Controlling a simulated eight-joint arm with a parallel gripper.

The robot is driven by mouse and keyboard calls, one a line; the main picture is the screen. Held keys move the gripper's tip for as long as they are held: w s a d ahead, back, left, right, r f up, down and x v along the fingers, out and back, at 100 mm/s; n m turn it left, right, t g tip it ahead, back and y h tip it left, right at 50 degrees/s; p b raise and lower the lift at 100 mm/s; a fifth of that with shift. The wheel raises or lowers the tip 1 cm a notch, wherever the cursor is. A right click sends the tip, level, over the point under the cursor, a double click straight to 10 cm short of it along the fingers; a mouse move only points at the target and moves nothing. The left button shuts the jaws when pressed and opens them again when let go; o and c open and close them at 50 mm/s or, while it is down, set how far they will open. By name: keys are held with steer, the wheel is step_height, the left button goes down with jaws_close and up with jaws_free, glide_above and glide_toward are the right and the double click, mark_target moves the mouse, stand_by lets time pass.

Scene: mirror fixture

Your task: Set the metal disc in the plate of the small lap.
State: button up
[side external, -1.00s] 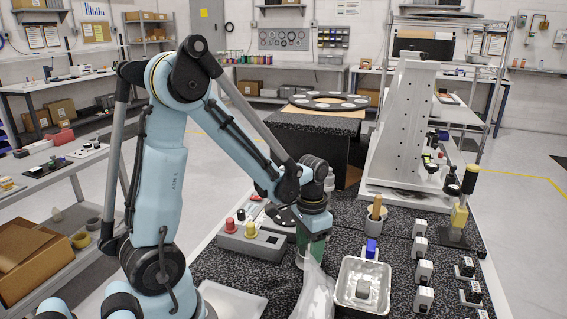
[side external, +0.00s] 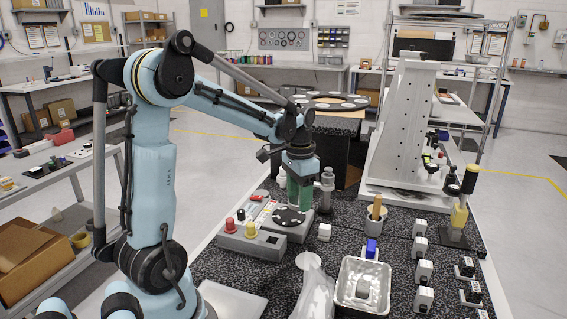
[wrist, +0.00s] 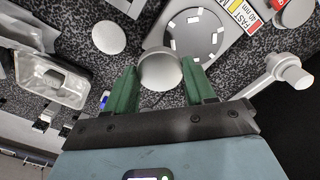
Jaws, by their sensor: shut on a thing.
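The metal disc (wrist: 158,72) is a grey round piece between my gripper's green fingers in the wrist view. My gripper (side external: 300,207) is shut on it, above the bench beside the small lap (side external: 265,226). The disc cannot be made out in the side view. The lap's dark round plate (side external: 288,217) carries white marks and lies just left of and below the fingertips. In the wrist view the plate (wrist: 196,36) is just beyond the disc, which overlaps its near edge in the picture.
A control box (side external: 250,241) with red and yellow knobs stands in front of the lap. A grey post (side external: 327,188) with a side arm rises close to the fingers' right.

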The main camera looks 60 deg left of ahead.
glide_above(289, 215)
steer(key=shift+f, duration=0.3)
steer(key=shift+a+f, duration=0.1)
steer(key=shift+f, duration=1.8)
steer(key=shift+f, duration=0.75)
stand_by(0.5)
steer(key=o, duration=1.5)
steer(key=shift+c, duration=0.2)
step_height(289, 215, up, 7)
